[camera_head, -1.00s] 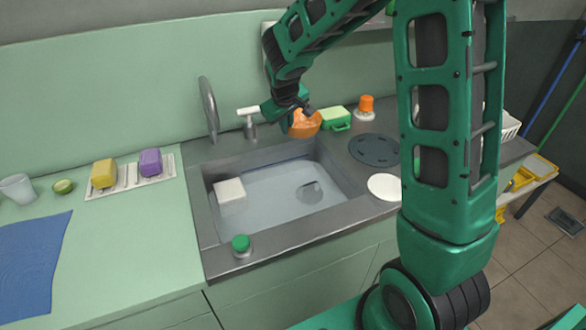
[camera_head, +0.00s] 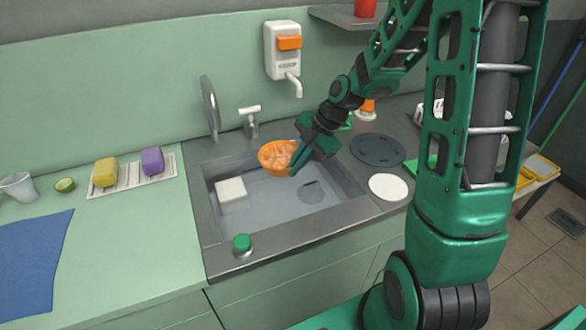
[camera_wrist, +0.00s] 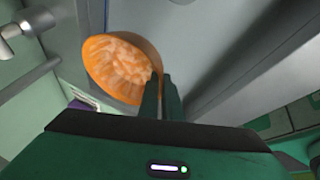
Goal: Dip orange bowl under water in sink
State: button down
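The orange bowl (camera_head: 272,160) is held in the air over the back part of the sink, its pale patterned inside facing the head camera. My gripper (camera_head: 296,166) is shut on the bowl's right rim. In the wrist view the two fingers (camera_wrist: 161,98) pinch the rim of the bowl (camera_wrist: 108,68). The sink (camera_head: 222,240) is a grey basin with water (camera_head: 275,205) in it. The bowl looks above the water; the exact gap is hard to tell. A white block (camera_head: 231,190) and a dark drain shape (camera_head: 312,191) show in the basin.
A tap (camera_head: 209,105) and a white-handled lever (camera_head: 250,120) stand behind the sink. A green knob (camera_head: 242,243) is at its front edge. A dark disc (camera_head: 377,150) and a white disc (camera_head: 388,187) lie right. A dispenser (camera_head: 283,52) hangs on the wall.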

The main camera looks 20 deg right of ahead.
jog(key=shift+s+a+f+n+g, duration=0.15)
jog(key=shift+s+f+n, duration=0.2)
jog(key=shift+f, duration=2.3)
jog(key=shift+s+a+f+n+g, duration=0.15)
jog(key=shift+f+n, duration=0.25)
jog(key=shift+f, duration=2.25)
jog(key=shift+s+a+f+n+g, duration=0.1)
jog(key=shift+s+f+n+g, duration=0.2)
jog(key=shift+f, duration=2.35)
jog(key=shift+w, duration=0.4)
jog(key=shift+s, duration=0.4)
jog(key=shift+w+r, duration=0.1)
jog(key=shift+w, duration=0.3)
